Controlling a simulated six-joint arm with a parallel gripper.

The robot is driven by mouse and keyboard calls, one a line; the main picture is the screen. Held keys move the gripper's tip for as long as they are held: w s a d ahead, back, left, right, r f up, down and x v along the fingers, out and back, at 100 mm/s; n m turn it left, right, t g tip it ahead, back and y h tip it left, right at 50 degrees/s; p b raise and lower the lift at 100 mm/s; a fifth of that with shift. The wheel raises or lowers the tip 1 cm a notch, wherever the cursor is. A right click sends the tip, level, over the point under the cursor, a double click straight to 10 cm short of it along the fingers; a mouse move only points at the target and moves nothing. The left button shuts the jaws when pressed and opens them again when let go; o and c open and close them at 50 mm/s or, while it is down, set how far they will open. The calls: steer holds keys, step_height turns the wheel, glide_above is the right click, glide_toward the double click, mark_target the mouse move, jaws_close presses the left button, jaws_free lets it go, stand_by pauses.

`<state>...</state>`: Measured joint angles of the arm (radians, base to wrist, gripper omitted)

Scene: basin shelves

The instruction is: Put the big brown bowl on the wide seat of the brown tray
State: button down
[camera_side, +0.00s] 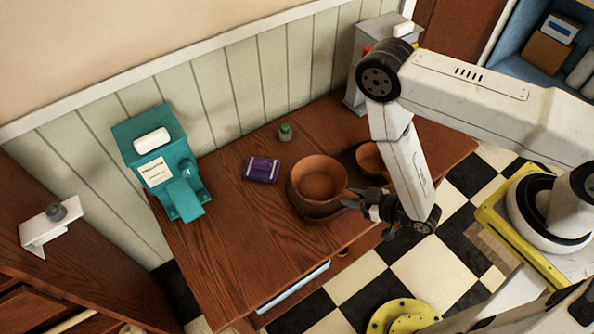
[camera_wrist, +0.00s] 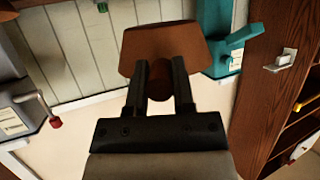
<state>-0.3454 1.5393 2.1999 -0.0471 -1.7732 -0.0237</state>
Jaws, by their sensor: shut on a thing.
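The big brown bowl (camera_side: 318,182) is upright at the left end of the dark brown tray (camera_side: 347,160) in the side view. My gripper (camera_side: 350,199) is shut on the bowl's right side. In the wrist view, the bowl (camera_wrist: 165,45) shows beyond my gripper's two fingers (camera_wrist: 160,75), which hold it. The bowl hides most of the tray's left part, so I cannot tell if it touches the tray. A smaller brown bowl (camera_side: 369,160) sits at the tray's right end, partly hidden by my arm.
A purple packet (camera_side: 262,170) and a small green-topped jar (camera_side: 285,132) lie behind on the wooden table (camera_side: 230,240). A teal dispenser (camera_side: 165,165) stands at the table's left end, a grey one (camera_side: 362,70) at the back right. The table's front left is clear.

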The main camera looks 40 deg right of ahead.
steer(key=shift+w+d+f+m+t+h, duration=0.15)
steer(key=shift+w+d+m+h, duration=0.1)
steer(key=shift+w+d, duration=0.35)
steer(key=shift+w+d+f+m+t+h, duration=0.15)
steer(key=shift+w+d+h, duration=0.2)
steer(key=shift+d, duration=0.35)
steer(key=shift+w+f, duration=0.1)
steer(key=shift+f, duration=2.1)
steer(key=shift+f, duration=1.75)
steer(key=shift+f, duration=0.15)
steer(key=shift+c, duration=2.3)
jaws_free()
